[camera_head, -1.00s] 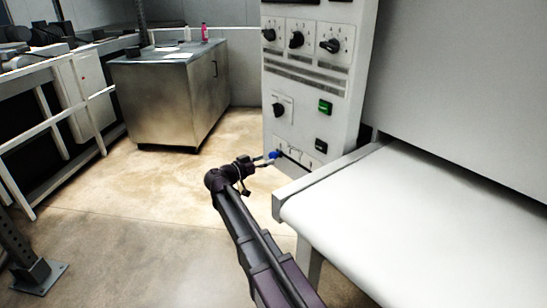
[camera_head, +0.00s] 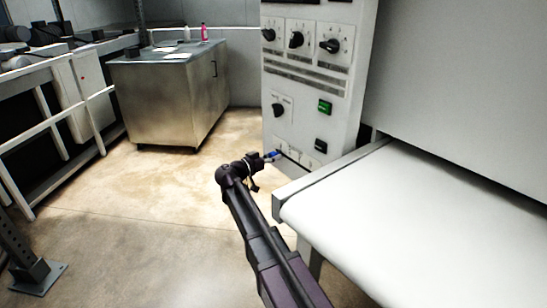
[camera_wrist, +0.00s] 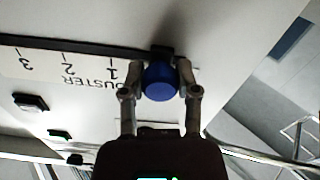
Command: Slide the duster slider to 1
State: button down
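The duster slider's blue knob (camera_wrist: 160,80) sits in a dark slot on the white control panel (camera_head: 308,90). In the wrist view the scale, seen upside down, reads 3, 2, 1 from left to right. The knob is to the right of the 1 mark (camera_wrist: 113,70), past the end of the numbers shown. My gripper (camera_wrist: 161,74) has a finger on each side of the knob, and both fingertips appear to touch it. In the head view my gripper (camera_head: 271,156) is at the panel's lower left, with a bit of blue between its fingers.
A white conveyor table (camera_head: 420,220) stands right of the panel, its frame close to my arm. Rotary knobs (camera_head: 330,46), a green button (camera_head: 325,107) and a black switch (camera_head: 321,145) are above the slider. A metal cabinet (camera_head: 165,100) stands behind; the floor between is clear.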

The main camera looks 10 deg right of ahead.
aim_at(290, 159)
jog(key=shift+s+d, duration=0.4)
jog(key=shift+s, duration=0.35)
jog(key=shift+s+d, duration=0.45)
jog(key=shift+s, duration=0.35)
jog(key=shift+s+d, duration=0.4)
jog(key=shift+s, duration=0.35)
jog(key=shift+c, duration=1.7)
grip_release()
jog(key=shift+a, duration=0.1)
jog(key=v, duration=1.1)
jog(key=shift+a, duration=0.35)
jog(key=shift+s, duration=0.2)
